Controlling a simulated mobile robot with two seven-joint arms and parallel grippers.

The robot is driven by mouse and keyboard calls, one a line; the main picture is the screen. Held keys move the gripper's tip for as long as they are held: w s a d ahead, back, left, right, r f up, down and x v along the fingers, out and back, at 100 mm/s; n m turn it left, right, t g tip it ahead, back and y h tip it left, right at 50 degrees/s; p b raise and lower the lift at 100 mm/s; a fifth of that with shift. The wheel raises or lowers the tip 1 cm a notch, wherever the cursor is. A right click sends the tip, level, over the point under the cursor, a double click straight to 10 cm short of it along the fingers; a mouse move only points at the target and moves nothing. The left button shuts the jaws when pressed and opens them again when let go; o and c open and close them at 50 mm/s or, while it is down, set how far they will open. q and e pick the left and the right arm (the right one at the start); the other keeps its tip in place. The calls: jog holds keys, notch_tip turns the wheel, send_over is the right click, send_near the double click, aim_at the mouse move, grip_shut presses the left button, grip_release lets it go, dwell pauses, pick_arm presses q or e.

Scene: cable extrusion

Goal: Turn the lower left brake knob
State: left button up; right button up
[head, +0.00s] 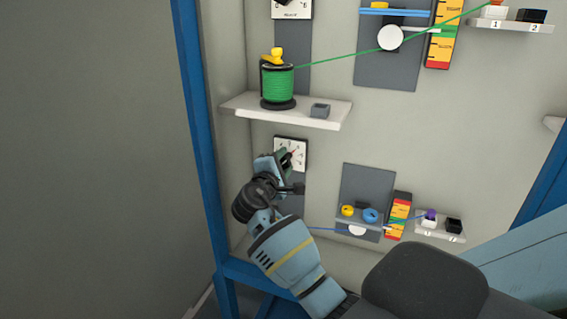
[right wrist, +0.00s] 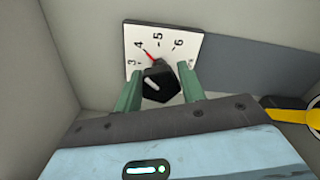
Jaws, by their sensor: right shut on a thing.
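The lower left brake knob (right wrist: 158,84) is black and sits on a white numbered dial plate (right wrist: 178,42). A red pointer on the dial points near the 4. In the head view the dial plate (head: 291,147) is on the wall under the left shelf, and the knob is hidden by my gripper. My right gripper (right wrist: 160,88) has its two green fingers on either side of the knob and is shut on it. In the head view my right gripper (head: 285,160) reaches up to the dial. My left gripper is not in view.
A blue cable (head: 325,229) runs to pulleys at the lower right. Blue frame posts (head: 200,130) stand at the left. In the wrist view something yellow (right wrist: 285,115) is at the right edge.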

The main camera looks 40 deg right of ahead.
jog(key=o, duration=0.9)
jog(key=shift+o, duration=0.2)
jog(key=v, duration=0.8)
